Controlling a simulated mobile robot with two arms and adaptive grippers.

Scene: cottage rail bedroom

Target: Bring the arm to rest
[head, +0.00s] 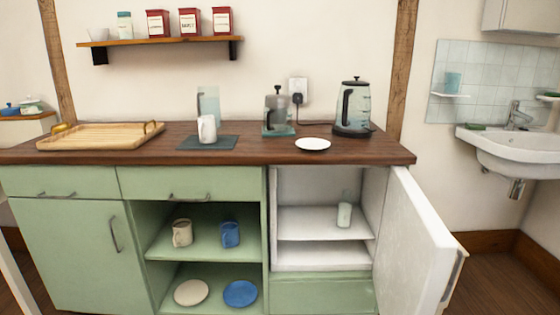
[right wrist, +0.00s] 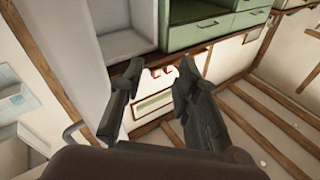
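My right gripper (right wrist: 157,72) shows in the right wrist view. Its two dark fingers stand apart with nothing between them. The picture there is rotated, with the green cabinet (right wrist: 197,33) at the top and bare wall beyond the fingertips. The gripper touches nothing that I can see. Neither gripper nor arm shows in the head view, and my left gripper is in no view.
The white fridge door (head: 418,245) stands open at the right of the counter (head: 240,153). A white cup (head: 344,215) is on the fridge shelf. A white mug (head: 207,129), plate (head: 312,144), kettle (head: 353,108) and wooden tray (head: 100,137) are on the counter.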

